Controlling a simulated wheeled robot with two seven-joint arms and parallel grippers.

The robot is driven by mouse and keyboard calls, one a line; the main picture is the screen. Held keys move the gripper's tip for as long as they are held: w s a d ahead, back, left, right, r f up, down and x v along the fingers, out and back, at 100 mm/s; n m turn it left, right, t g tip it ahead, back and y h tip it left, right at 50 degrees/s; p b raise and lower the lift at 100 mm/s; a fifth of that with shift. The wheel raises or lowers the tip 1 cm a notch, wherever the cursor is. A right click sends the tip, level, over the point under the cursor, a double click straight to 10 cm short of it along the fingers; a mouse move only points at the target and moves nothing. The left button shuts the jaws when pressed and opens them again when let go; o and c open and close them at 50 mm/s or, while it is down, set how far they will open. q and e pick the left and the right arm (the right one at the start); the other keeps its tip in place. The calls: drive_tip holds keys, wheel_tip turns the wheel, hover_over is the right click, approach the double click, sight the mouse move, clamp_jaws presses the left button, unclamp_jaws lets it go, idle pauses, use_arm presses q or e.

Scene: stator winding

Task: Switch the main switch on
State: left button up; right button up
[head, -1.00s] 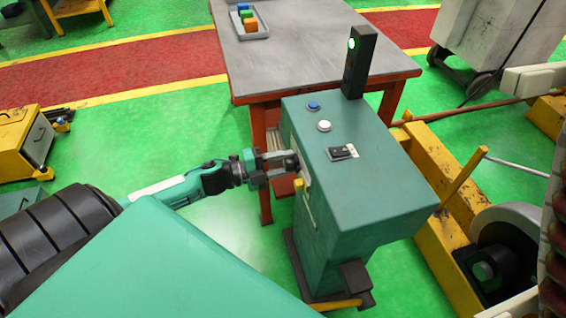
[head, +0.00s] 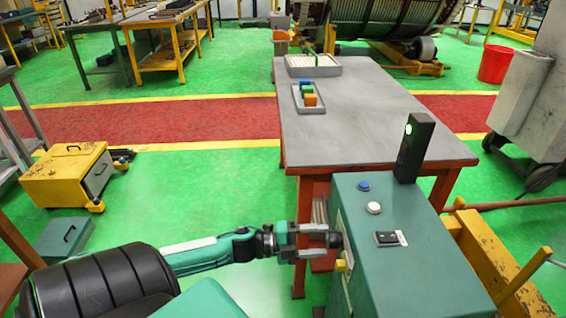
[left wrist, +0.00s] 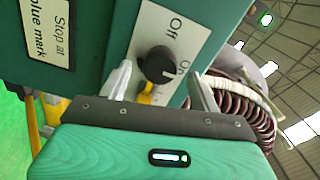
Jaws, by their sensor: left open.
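The main switch is a black round knob (left wrist: 158,65) on a white plate marked "Off" and "On", on the side of the green control box. Its white mark points toward the "On" side in the left wrist view. My left gripper (head: 330,241) is at the left side of the control box (head: 408,272). In the left wrist view my left gripper (left wrist: 160,85) is open, with one finger on either side of the knob and visible gaps between. My right gripper is not in view.
The box top carries a blue button (head: 364,186), a white button (head: 374,208), a black rocker (head: 386,239) and a post with a lit green lamp (head: 408,130). A grey-topped table (head: 350,130) stands behind it. Green floor (head: 190,185) is free to the left.

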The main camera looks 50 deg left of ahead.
use_arm(q)
drive_tip(key=v, duration=1.1)
idle(0.4)
